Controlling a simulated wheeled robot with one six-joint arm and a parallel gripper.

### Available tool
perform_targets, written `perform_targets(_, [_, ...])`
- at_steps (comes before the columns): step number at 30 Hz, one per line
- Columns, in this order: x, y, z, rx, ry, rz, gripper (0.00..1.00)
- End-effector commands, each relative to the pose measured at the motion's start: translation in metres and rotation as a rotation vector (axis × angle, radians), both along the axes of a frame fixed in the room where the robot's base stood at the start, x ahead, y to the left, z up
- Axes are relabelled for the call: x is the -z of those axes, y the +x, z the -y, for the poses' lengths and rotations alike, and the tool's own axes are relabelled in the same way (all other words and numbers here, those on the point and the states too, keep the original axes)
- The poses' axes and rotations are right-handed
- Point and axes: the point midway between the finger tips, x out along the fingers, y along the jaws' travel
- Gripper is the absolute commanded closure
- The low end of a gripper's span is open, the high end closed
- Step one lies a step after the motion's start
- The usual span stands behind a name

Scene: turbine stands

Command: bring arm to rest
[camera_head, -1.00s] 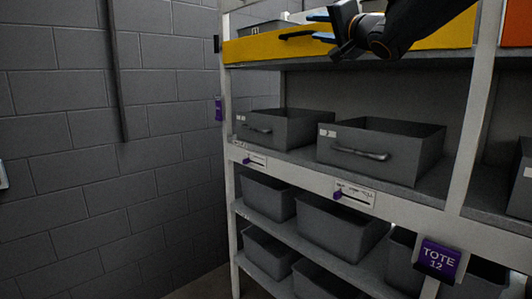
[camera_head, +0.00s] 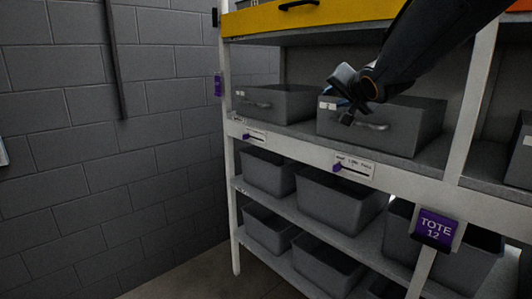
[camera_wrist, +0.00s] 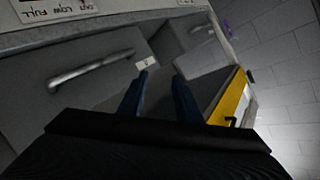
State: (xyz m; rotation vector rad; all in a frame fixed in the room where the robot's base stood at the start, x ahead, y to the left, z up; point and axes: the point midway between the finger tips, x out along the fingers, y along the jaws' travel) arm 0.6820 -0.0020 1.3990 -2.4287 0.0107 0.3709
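My gripper (camera_head: 342,97) is in the upper right of the head view, in front of the larger grey bin (camera_head: 412,128) on the middle shelf, and hides part of its front. In the wrist view, the two dark blue fingers of my gripper (camera_wrist: 159,76) stand apart with nothing visible between them. The grey bin with its metal handle (camera_wrist: 92,70) lies to their left there. I cannot tell how far the gripper is from the bin's face. My black arm crosses the upper right of the head view.
A smaller grey bin (camera_head: 275,104) stands to the left on the same shelf. A yellow bin (camera_head: 262,21) is above. Grey totes (camera_head: 340,200) fill the lower shelves. A purple "TOTE 12" sign (camera_head: 436,228) hangs at the right post. A block wall (camera_head: 60,150) is at left.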

Motion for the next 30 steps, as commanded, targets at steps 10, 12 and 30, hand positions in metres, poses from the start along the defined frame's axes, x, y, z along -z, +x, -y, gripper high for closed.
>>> perform_targets(10, [0.225, -0.1, 0.018, -0.046, -0.322, -0.505, 0.69])
perform_targets(12, [0.263, -0.13, 0.018, -0.089, -0.377, -0.61, 0.69])
perform_targets(30, [0.405, -0.314, -0.003, -0.487, -0.534, -1.098, 0.69])
